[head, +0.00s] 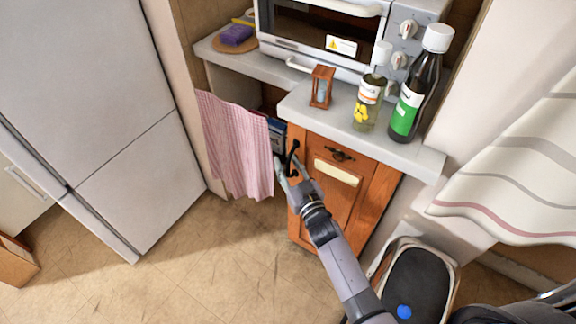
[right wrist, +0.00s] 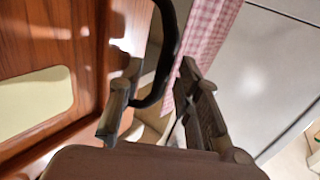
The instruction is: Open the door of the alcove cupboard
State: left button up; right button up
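The alcove cupboard (head: 370,195) is orange-brown wood and stands under the grey worktop. A black curved handle (head: 293,150) stands out at the front's left edge. In the right wrist view the handle (right wrist: 168,45) curves down between the fingers of my right gripper (right wrist: 160,75). The fingers are apart, and I see no clear grip on the handle. In the head view my right gripper (head: 283,170) is at the handle. Whether the door is ajar is unclear. My left gripper is not in view.
A pink checked cloth (head: 238,145) hangs just left of the handle. An hourglass (head: 321,87), a bottle with a yellow flower label (head: 368,95) and a dark green-labelled bottle (head: 415,90) stand on the worktop. A bin (head: 415,280) stands lower right. Floor (head: 215,265) is clear before the fridge (head: 100,100).

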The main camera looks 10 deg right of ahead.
jog(key=shift+c, duration=0.2)
grip_shut()
dwell(0.7)
